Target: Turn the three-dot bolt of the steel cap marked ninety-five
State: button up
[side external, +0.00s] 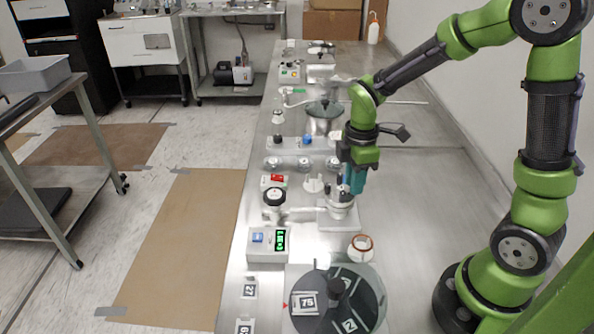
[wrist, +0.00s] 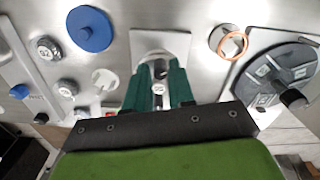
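In the wrist view, my gripper (wrist: 160,70) has two green fingers, apart on either side of a small steel fitting on a pale square plate (wrist: 160,42). A small round steel cap (wrist: 158,88) with a dark mark shows between the fingers; I cannot read the mark surely as ninety-five. No bolt dots can be made out. In the side view, my gripper (side external: 354,182) points down just above and right of the steel fitting (side external: 340,203), close to it. The fingers partly hide the fitting, and contact cannot be told.
The bench's right side (side external: 425,190) is clear.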

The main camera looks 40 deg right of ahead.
jog(key=shift+r, duration=0.1)
notch_tip(320, 180, up, 17)
dwell(0.7)
jog(key=shift+f, duration=0.2)
jog(key=w+a+f+m+g+h, duration=0.2)
jog(key=w+a+m+g, duration=0.15)
jog(key=w+m, duration=0.25)
jog(key=shift+g, duration=0.25)
jog(key=x, duration=1.6)
jog(key=shift+s+d+f, duration=0.1)
jog(key=shift+d+f, duration=0.1)
jog(key=shift+d, duration=0.1)
